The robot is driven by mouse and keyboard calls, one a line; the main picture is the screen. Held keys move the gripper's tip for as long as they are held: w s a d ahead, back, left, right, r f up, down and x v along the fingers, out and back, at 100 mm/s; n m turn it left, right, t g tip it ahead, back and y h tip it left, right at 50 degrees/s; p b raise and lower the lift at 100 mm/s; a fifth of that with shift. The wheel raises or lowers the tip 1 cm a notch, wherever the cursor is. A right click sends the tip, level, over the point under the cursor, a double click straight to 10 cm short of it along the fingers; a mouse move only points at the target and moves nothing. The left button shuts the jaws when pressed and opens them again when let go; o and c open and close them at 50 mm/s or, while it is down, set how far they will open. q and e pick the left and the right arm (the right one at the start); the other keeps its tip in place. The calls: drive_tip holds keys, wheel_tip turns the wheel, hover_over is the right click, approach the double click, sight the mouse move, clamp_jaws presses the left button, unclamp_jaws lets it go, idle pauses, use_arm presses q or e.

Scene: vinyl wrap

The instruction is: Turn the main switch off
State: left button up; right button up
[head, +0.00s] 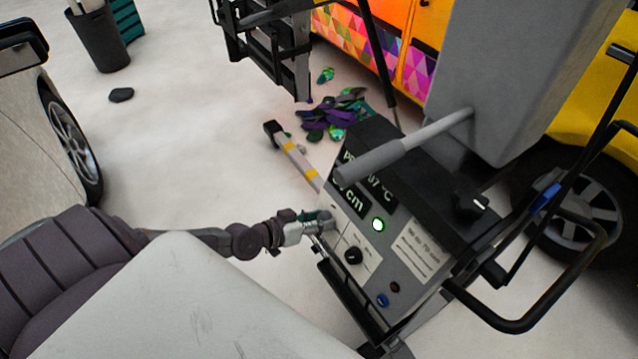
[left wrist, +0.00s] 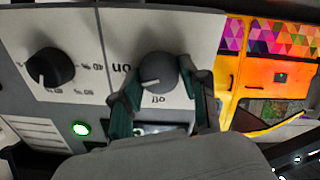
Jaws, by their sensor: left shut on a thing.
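The main switch is a round grey knob (left wrist: 157,70) with a white pointer line, on a white label plate with an "on" mark at its left and an "off" mark below it in the left wrist view. The pointer line lies low on the knob's face, toward its left side. My left gripper (left wrist: 162,88) has its green-padded fingers on either side of the knob and is shut on it. In the head view my left gripper (head: 318,222) reaches the near left edge of the control panel (head: 402,290) and mostly hides the knob. My right gripper is not in view.
A black dial (head: 353,255) sits beside the switch, with a lit green lamp (head: 378,225) farther along. Vinyl scraps (head: 335,112) lie on the floor. A car (head: 40,150) stands at left.

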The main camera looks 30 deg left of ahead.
use_arm(q)
drive_tip(key=n, duration=0.3)
drive_tip(key=shift+f+n, duration=0.1)
drive_tip(key=shift+n, duration=0.3)
drive_tip(key=n+b, duration=0.1)
drive_tip(key=n, duration=0.2)
drive_tip(key=shift+n, duration=0.3)
drive_tip(key=shift+n+b, duration=0.6)
drive_tip(key=shift+n, duration=2.7)
drive_tip(key=o, duration=1.2)
drive_tip(key=shift+a, duration=0.1)
drive_tip(key=shift+c, duration=0.2)
drive_tip(key=shift+s, duration=0.1)
